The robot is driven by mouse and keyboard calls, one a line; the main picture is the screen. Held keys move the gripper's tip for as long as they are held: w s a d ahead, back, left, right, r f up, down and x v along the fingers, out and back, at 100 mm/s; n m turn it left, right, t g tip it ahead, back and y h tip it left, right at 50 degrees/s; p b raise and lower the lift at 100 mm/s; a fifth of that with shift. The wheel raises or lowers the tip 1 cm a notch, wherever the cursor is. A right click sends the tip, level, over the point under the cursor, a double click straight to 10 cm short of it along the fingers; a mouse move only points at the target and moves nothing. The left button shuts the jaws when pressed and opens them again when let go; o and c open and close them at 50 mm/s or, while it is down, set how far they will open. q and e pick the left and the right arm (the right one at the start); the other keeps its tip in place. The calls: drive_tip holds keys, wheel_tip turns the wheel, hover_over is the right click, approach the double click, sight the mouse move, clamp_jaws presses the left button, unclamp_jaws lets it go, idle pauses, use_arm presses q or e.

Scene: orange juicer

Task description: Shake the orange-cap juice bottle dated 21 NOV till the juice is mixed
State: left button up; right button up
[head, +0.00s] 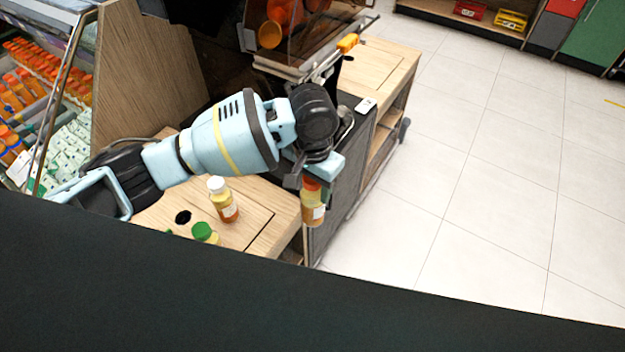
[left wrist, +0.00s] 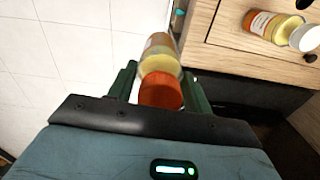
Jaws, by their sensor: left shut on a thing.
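My left gripper (head: 315,175) is shut on an orange-cap juice bottle (head: 313,208). The bottle hangs in the air, cap up, just past the right end of the wooden counter. The left wrist view shows its orange cap (left wrist: 160,92) between the two dark fingers, with yellowish juice above a darker orange layer. Its label is too small to read, so I cannot tell the date. My right gripper is not in view.
On the wooden counter (head: 262,212) stand a white-cap bottle (head: 223,200) and a green-cap bottle (head: 204,233), beside a dark round hole. A juicer machine (head: 310,40) stands behind. A shelf with several orange-cap bottles is at left. Tiled floor (head: 480,180) is clear at right.

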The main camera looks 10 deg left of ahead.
use_arm(q)
drive_tip(key=shift+r, duration=1.85)
drive_tip(key=shift+f, duration=1.8)
